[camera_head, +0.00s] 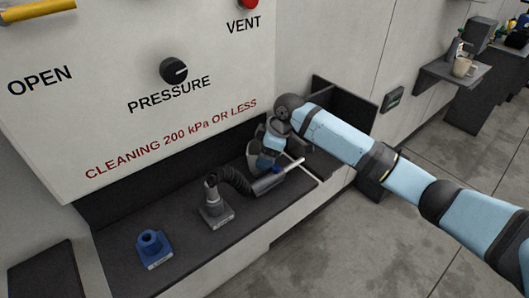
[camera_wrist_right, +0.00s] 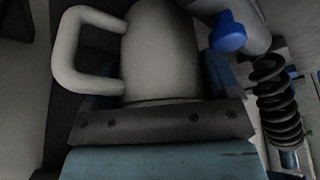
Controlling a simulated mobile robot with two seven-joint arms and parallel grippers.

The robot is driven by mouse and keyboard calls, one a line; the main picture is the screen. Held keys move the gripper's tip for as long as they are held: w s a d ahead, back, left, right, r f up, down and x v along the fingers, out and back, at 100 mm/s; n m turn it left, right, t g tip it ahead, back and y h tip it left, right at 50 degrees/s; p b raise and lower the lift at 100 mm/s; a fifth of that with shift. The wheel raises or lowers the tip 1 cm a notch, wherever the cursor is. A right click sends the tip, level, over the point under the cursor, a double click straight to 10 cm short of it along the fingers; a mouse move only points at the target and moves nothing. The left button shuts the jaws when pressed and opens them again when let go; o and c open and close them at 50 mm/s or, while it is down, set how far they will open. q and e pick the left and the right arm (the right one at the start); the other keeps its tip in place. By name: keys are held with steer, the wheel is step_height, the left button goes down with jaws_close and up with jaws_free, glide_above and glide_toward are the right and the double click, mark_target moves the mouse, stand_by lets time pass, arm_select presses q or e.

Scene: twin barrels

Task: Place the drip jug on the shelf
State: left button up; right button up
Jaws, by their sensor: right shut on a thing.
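The drip jug (camera_wrist_right: 163,50) is pale grey with a big loop handle and fills the upper middle of the right wrist view. My right gripper (camera_wrist_right: 160,120) is shut on it; its fingertips are partly hidden. In the head view my right gripper (camera_head: 266,160) is low in the dark trough below the panel, and the jug is hard to make out there. A small dark shelf (camera_head: 434,73) is on the wall at the upper right, far from this gripper. A beige mug-like vessel (camera_head: 462,67) stands on it. My left gripper is not in view.
A ribbed black hose (camera_head: 234,177) with a pale nozzle (camera_head: 290,173) lies close beside my right gripper. A grey base (camera_head: 216,214) and a blue fitting (camera_head: 152,246) stand in the trough (camera_head: 190,262). The panel (camera_head: 110,110) overhangs it. The floor at right is clear.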

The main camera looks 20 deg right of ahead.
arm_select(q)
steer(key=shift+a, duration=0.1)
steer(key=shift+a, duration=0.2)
arm_select(e)
steer(key=o, duration=0.8)
steer(key=shift+f, duration=0.1)
